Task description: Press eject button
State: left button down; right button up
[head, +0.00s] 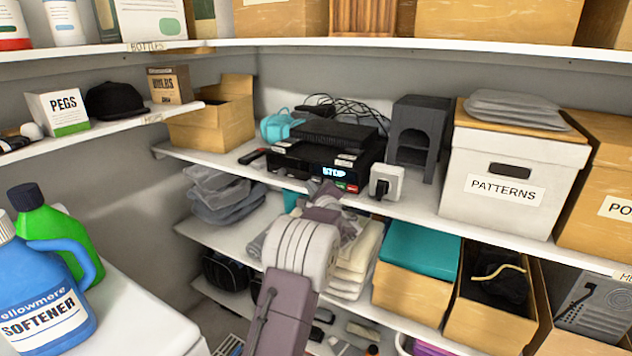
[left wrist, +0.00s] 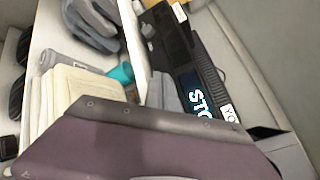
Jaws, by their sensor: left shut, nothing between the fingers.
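A black player (head: 300,157) with a lit display reading "STOP" stands on the middle shelf, with another dark flat box on top of it. My left gripper (head: 326,190) is in front of the player, below the display and just left of these buttons. It is shut and empty; whether it touches the player is unclear. In the left wrist view the display (left wrist: 196,95) appears turned on its side, and my purple-grey arm part covers the bottom. My right gripper is not in view.
A white box with a black plug (head: 386,182) stands right of the player, and a dark grey tower (head: 417,135) behind it. Folded cloths (head: 358,262) lie on the shelf below. Cables lie behind the player.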

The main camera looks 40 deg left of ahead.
pick_arm(q)
jog(key=shift+w, duration=0.1)
jog(key=shift+w, duration=0.35)
jog(key=shift+w+a, duration=0.1)
jog(key=shift+w, duration=0.25)
dwell(0.8)
jog(key=shift+s+b, duration=0.8)
jog(key=shift+b, duration=0.4)
